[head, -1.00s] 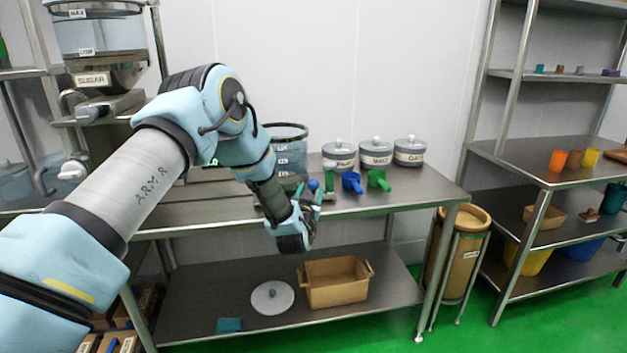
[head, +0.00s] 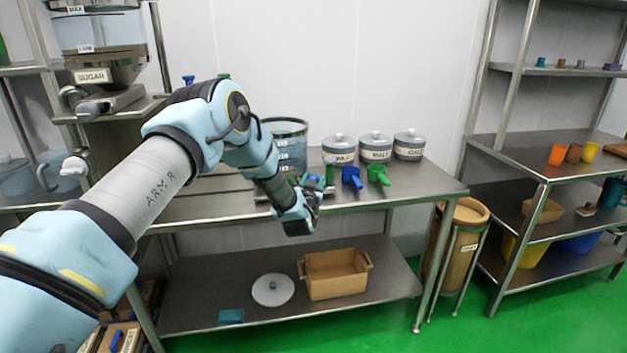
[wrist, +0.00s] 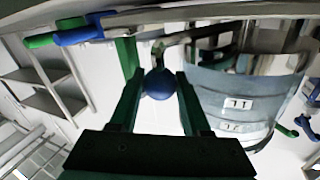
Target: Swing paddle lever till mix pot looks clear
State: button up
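The mix pot (head: 284,140) is a clear vessel with a blue-grey tint and white labels, standing on the bench; it also shows in the wrist view (wrist: 235,95). The paddle lever is a bent metal rod at the pot, ending in a blue ball knob (wrist: 158,83). My gripper (wrist: 160,75) has its dark green fingers on either side of this knob, with narrow gaps visible, so it looks open around it. In the head view my gripper (head: 322,178) is beside the pot's right side. My arm covers part of the pot, and its contents cannot be made out.
Blue (head: 352,177) and green (head: 378,174) scoops lie right of my gripper, before several lidded jars (head: 375,147). A sugar hopper (head: 100,50) stands at left. The lower shelf holds a tan crate (head: 335,275) and a round lid (head: 273,290).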

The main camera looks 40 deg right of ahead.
grip_shut()
dwell(0.9)
